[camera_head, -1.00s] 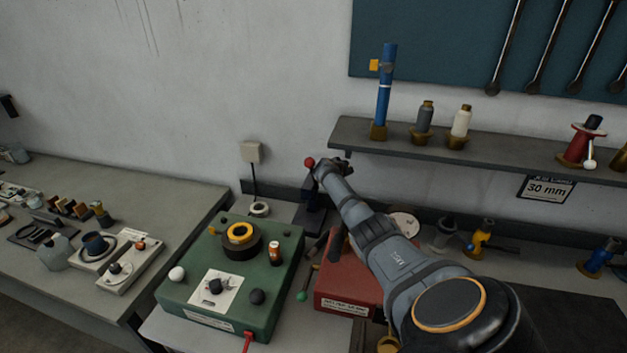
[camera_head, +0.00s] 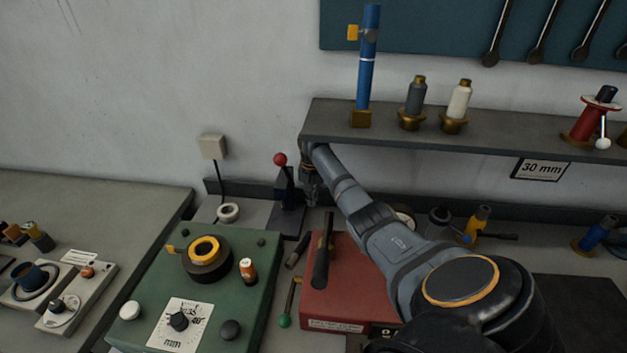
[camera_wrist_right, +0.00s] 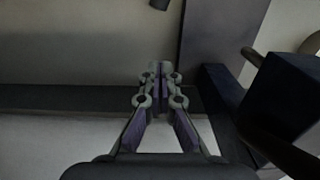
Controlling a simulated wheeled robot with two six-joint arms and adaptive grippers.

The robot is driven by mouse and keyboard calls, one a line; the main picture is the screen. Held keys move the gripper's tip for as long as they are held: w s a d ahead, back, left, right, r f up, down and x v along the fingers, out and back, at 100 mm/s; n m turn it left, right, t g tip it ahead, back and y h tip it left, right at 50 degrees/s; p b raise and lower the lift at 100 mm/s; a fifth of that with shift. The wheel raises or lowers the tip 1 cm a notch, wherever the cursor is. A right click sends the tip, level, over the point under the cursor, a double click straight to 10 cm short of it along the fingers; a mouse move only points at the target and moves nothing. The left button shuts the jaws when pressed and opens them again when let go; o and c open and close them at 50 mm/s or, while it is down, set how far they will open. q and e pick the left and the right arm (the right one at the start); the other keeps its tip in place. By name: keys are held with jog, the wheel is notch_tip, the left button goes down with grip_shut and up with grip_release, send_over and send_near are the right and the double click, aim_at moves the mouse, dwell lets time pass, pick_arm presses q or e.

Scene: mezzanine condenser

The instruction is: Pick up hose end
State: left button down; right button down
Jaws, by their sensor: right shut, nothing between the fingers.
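My right gripper (camera_head: 312,196) points down just below the left end of the shelf, beside the dark stand with a red ball knob (camera_head: 280,160). In the right wrist view its fingers (camera_wrist_right: 160,72) are together with nothing between them. A short dark cylinder end (camera_wrist_right: 158,4) shows at the top edge of that view, apart from the fingertips. In the head view a dark short rod (camera_head: 298,251) lies between the green and red boxes. I cannot tell which piece is the hose end. My left gripper is not in view.
The shelf (camera_head: 450,138) with a blue tube (camera_head: 368,60) and spools runs above the gripper. The green box (camera_head: 245,300) and red box (camera_head: 340,312) crowd the bench below, with a black handle (camera_head: 322,255) standing at the red box. A white ring (camera_head: 228,212) lies left.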

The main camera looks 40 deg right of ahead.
aim_at(311, 223)
jog(key=f, duration=0.9)
jog(key=shift+w+f+b, duration=0.15)
jog(key=shift+w+b, duration=0.15)
jog(key=shift+b, duration=0.05)
jog(key=s+a+p, duration=0.1)
jog(key=p, duration=0.1)
jog(key=s+a+p, duration=0.1)
jog(key=p, duration=0.1)
jog(key=shift+s+a+r+p, duration=0.2)
jog(key=shift+s+a+p, duration=0.05)
jog(key=shift+a+p, duration=0.1)
jog(key=shift+s+a+f, duration=0.1)
jog(key=shift+s+a, duration=0.05)
jog(key=shift+f, duration=0.25)
